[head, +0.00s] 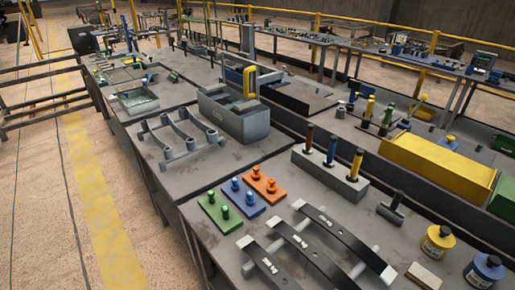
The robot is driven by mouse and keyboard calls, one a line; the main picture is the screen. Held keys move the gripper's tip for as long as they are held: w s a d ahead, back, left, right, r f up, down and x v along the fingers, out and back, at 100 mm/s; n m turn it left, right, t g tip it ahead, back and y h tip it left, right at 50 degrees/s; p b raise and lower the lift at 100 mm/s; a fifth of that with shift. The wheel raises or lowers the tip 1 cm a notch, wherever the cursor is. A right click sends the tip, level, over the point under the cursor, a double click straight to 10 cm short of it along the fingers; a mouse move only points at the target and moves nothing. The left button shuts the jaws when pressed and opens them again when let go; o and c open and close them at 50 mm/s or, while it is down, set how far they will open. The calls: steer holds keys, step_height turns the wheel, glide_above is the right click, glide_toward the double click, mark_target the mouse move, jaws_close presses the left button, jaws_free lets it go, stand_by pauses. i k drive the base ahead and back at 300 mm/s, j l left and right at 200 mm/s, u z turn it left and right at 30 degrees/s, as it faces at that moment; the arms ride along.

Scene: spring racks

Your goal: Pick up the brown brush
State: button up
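A brown-handled upright tool (309,136), which looks like the brown brush, stands at the left end of a long grey block holder (328,178) on the near table. A blue-handled one (332,147) and a yellow-handled one (356,163) stand beside it in the same holder. Their lower ends are dark, and their bristles cannot be made out. My gripper is not in view.
Green, blue and orange plates with pegs (221,211) lie left of the holder. Black curved springs (344,242) lie in front. A dark T-shaped tool (394,207) and jars (437,241) are at right. A yellow bin (425,165) stands behind.

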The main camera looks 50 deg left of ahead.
mark_target(307, 150)
steer(key=u, duration=1.55)
steer(key=z, duration=1.85)
steer(key=u, duration=1.85)
